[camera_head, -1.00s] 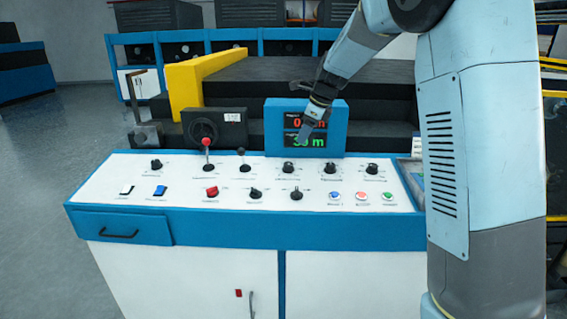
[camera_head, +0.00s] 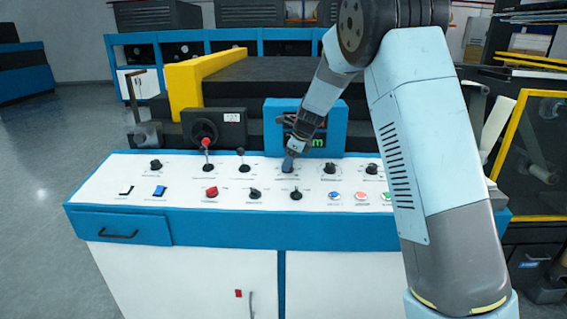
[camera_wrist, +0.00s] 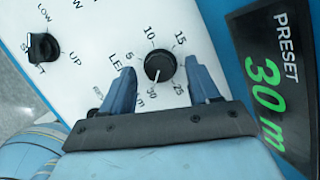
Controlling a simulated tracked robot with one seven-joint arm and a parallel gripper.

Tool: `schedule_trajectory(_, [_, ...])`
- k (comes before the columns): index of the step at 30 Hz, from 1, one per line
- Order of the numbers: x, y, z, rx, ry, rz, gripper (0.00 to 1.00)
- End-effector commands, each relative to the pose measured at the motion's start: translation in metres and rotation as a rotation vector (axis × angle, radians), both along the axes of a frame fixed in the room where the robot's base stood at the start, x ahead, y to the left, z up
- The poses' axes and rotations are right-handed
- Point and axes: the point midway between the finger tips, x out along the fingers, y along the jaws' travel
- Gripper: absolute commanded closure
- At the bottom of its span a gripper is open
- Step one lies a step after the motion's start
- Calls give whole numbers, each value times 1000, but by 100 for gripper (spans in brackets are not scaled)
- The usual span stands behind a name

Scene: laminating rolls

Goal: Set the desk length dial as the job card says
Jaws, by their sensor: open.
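The length dial (camera_wrist: 160,65) is a round black knob on the white panel, marked in steps from 5 to 30, with some marks hidden. Its white pointer line points toward the 30 mark. The preset display (camera_wrist: 262,85) reads 30 m in green. My gripper (camera_wrist: 161,75) is open, with one blue finger on each side of the dial; I cannot tell whether they touch it. In the head view my gripper (camera_head: 290,157) is low over the dial (camera_head: 288,168). No job card is readable in these views.
Buttons and switches line the front of the panel (camera_head: 120,180). The blue display housing (camera_head: 335,118) rises right behind the dial. A knob marked UP and LOW (camera_wrist: 42,47) is nearby.

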Motion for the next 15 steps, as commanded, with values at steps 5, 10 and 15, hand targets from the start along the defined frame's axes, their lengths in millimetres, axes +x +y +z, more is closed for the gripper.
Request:
schedule_trajectory(5, [3,4,-11,0,1,0,39])
schedule_trajectory(10, [4,5,-13,1,0,0,39])
schedule_trajectory(15, [4,5,-13,1,0,0,40])
